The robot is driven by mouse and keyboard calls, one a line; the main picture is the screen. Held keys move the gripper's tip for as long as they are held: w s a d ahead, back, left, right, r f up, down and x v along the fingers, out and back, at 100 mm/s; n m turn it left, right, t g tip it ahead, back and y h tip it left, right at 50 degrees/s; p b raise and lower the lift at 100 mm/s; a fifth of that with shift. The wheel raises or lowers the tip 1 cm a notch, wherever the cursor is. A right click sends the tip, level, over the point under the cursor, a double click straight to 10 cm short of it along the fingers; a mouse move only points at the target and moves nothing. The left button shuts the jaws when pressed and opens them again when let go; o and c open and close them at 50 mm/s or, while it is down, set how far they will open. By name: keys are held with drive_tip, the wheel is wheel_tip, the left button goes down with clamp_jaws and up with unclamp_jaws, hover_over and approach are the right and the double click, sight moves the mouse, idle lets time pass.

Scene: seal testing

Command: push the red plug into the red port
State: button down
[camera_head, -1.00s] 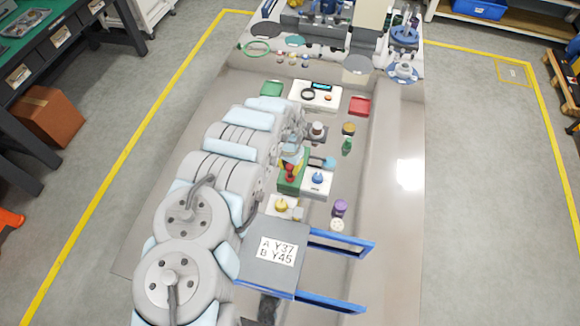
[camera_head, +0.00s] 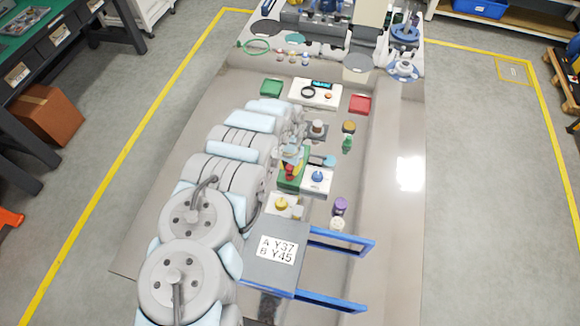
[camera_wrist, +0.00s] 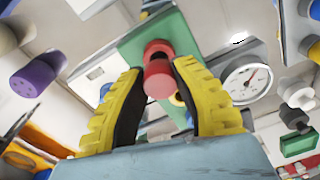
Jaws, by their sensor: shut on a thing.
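A red plug (camera_wrist: 158,82) sits between the yellow fingers of my gripper (camera_wrist: 160,74) in the wrist view, and my gripper is shut on it. Just beyond the plug is the red port (camera_wrist: 158,50), a red ring with a dark opening, on a green block (camera_wrist: 183,40). The plug overlaps the lower edge of the port in the picture, so I cannot tell whether they touch. In the head view, red shows (camera_head: 290,170) on the green block (camera_head: 287,184); plug and port are hard to tell apart there.
Beside the green block stands a white block with a blue top (camera_head: 317,178), and nearer is one with a yellow top (camera_head: 281,204). A purple-capped piece (camera_head: 340,205) lies to the right. A round gauge (camera_wrist: 246,80) shows in the wrist view. A grey sign (camera_head: 275,257) stands in front.

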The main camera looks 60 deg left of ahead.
sight(290, 166)
drive_tip(key=shift+f+b, duration=0.55)
drive_tip(key=shift+f, duration=0.65)
drive_tip(key=c, duration=0.8)
unclamp_jaws()
drive_tip(key=shift+c, duration=0.2)
drive_tip(key=shift+r, duration=0.1)
wheel_tip(290, 166, up, 5)
drive_tip(key=p, duration=0.3)
drive_tip(key=shift+d+f+p, duration=0.1)
drive_tip(key=shift+f+p, duration=0.1)
drive_tip(key=shift+p, duration=0.2)
drive_tip(key=shift+r+p, duration=0.8)
drive_tip(key=shift+r, duration=0.4)
drive_tip(key=shift+f, duration=0.1)
